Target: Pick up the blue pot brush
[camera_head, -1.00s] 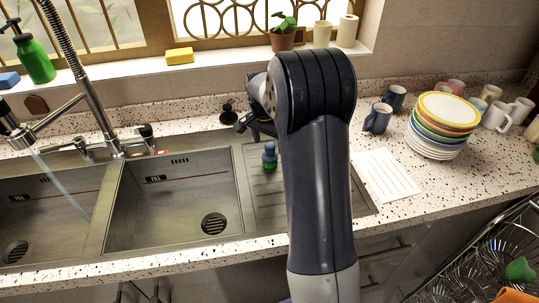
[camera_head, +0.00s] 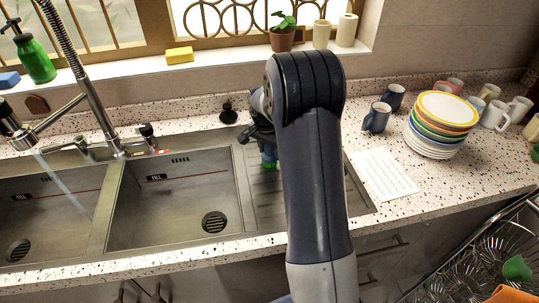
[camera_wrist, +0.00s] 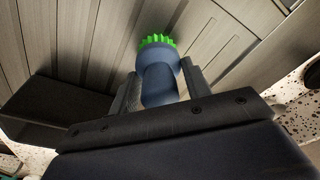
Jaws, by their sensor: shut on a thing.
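The blue pot brush (camera_wrist: 160,82) has a blue body and green bristles. In the wrist view it sits between the two fingers of my gripper (camera_wrist: 160,88), which is shut on its blue body, with the bristles toward the ridged metal drainboard. In the head view the brush (camera_head: 269,157) shows just below my gripper (camera_head: 257,135), over the drainboard (camera_head: 262,195) right of the sink basin. My arm hides part of the drainboard. I cannot tell whether the bristles touch it.
The sink basin (camera_head: 180,200) lies to the left, with the faucet (camera_head: 95,120) running water. Mugs (camera_head: 377,117) and stacked plates (camera_head: 441,125) stand on the counter to the right, near a white sheet (camera_head: 384,175). A plant pot (camera_head: 281,39) stands on the sill.

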